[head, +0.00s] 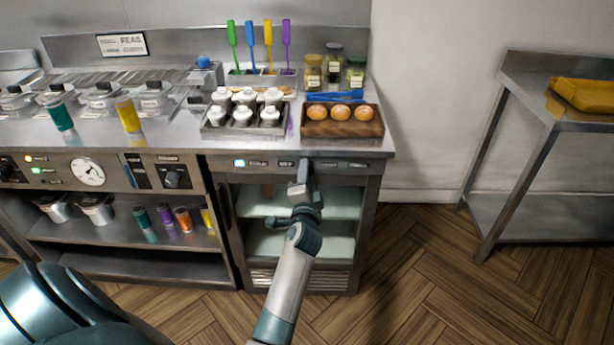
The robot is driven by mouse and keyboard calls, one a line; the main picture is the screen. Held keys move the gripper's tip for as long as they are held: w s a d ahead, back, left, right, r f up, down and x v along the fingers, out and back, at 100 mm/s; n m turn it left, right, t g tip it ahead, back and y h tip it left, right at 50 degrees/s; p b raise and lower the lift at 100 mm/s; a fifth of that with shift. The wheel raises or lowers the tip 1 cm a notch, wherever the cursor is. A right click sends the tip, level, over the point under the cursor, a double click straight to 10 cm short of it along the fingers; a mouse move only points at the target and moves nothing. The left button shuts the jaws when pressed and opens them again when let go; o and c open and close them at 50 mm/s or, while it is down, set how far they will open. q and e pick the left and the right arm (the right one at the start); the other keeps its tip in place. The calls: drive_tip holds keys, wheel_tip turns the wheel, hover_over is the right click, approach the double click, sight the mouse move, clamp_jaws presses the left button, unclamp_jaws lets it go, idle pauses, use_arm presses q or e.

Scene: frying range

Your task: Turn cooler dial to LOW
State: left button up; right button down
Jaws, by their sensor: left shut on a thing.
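The cooler (341,235) is the under-counter unit with a lit shelf interior, right of the open shelving. Its control strip (350,165) runs under the counter edge, with a small glowing cyan display (240,163) at the left and small labels. My left gripper (304,172) is against this strip, right of its middle, and is shut on the cooler dial. The gripper and wrist cover the dial, so its pointer and setting cannot be read. My left arm reaches up from the bottom centre in front of the cooler. My right gripper is not in view.
On the counter above stand a tray of white-capped bottles (211,132) and a wooden tray of round orange-brown items (340,128). A black knob (174,179) and a round gauge (88,172) sit on the neighbouring panel. Floor (420,260) is clear toward the right-hand steel table (520,203).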

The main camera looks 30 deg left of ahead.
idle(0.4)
use_arm(q)
drive_tip(key=o, duration=1.1)
drive_tip(key=shift+c, duration=0.2)
